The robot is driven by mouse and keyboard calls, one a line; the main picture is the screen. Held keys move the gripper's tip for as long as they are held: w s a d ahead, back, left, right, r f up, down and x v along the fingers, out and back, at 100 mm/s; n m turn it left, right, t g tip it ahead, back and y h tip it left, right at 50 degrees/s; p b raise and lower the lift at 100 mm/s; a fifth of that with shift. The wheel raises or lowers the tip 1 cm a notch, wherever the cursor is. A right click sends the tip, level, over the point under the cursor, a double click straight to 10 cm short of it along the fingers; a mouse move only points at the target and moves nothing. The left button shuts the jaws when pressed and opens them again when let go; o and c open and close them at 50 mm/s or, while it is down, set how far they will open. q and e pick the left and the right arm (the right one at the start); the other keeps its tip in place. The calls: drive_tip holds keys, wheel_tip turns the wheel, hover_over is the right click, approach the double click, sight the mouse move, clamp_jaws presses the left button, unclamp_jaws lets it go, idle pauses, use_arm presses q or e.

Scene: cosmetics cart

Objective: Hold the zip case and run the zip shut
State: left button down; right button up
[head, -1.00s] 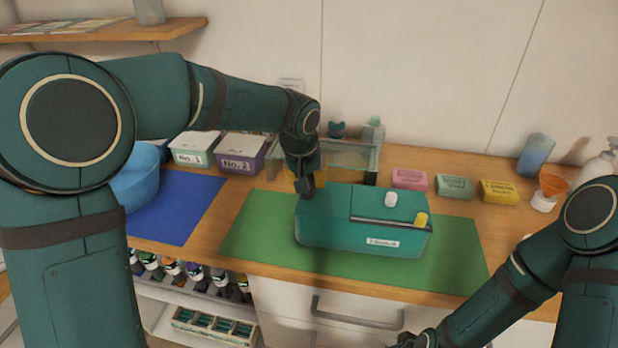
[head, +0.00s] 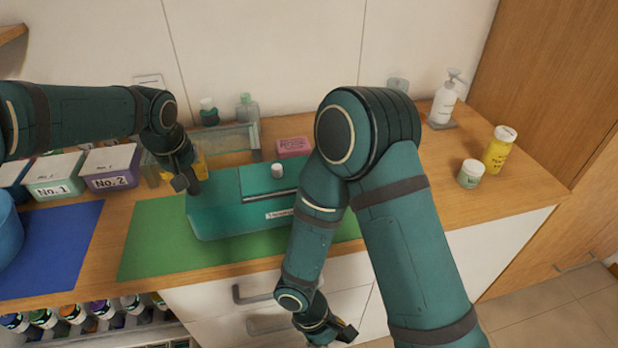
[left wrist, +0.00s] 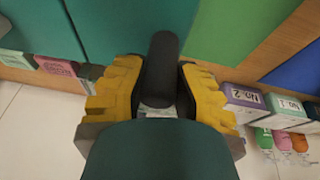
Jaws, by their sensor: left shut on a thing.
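The teal zip case (head: 225,215) lies on the green mat (head: 150,240). Its top carries a white knob (head: 277,170) and a dark track along the front right. My right arm hides the case's right end; the yellow tab is not visible. My left gripper (head: 192,176) is at the case's left end. In the left wrist view, its yellow fingers (left wrist: 160,85) close around a dark post (left wrist: 161,58) against the teal case (left wrist: 130,25). My right gripper (head: 334,332) hangs low in front of the drawers, apart from the case; its jaw opening is unclear.
Boxes No. 1 (head: 54,178) and No. 2 (head: 108,168) stand back left, beyond a blue mat (head: 50,235). A clear bin (head: 235,140) and pink soap box (head: 293,147) stand behind the case. A yellow jar (head: 498,150) and pump bottle (head: 443,102) stand right.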

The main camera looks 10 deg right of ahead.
drive_tip(key=w+d+r+n+t+h, duration=0.3)
drive_tip(key=w+r+n+t+h, duration=0.1)
drive_tip(key=w+r+h, duration=0.2)
drive_tip(key=w+a+r+n+t+h, duration=0.1)
drive_tip(key=w+a+r+n+t, duration=0.1)
drive_tip(key=w+r+t, duration=0.1)
drive_tip(key=w+a+r+n+t+h, duration=0.1)
drive_tip(key=w+a+r+n+t, duration=0.1)
drive_tip(key=w+r+t, duration=0.1)
drive_tip(key=w+a+r+n+t+h, duration=0.2)
drive_tip(key=w+r, duration=0.3)
drive_tip(key=r, duration=0.2)
drive_tip(key=shift+a+n+t, duration=0.3)
drive_tip(key=shift+a+t, duration=0.05)
drive_tip(key=shift+t, duration=0.05)
drive_tip(key=w+a+r+n+t, duration=0.2)
drive_tip(key=a+r+n, duration=0.2)
drive_tip(key=a+r, duration=0.15)
drive_tip(key=shift+n+h, duration=0.3)
drive_tip(key=shift+h, duration=0.1)
drive_tip(key=x, duration=0.8)
drive_tip(key=r+x, duration=0.1)
drive_tip(key=x, duration=0.3)
drive_tip(key=shift+w+d, duration=0.15)
drive_tip(key=shift+w, duration=0.2)
clamp_jaws()
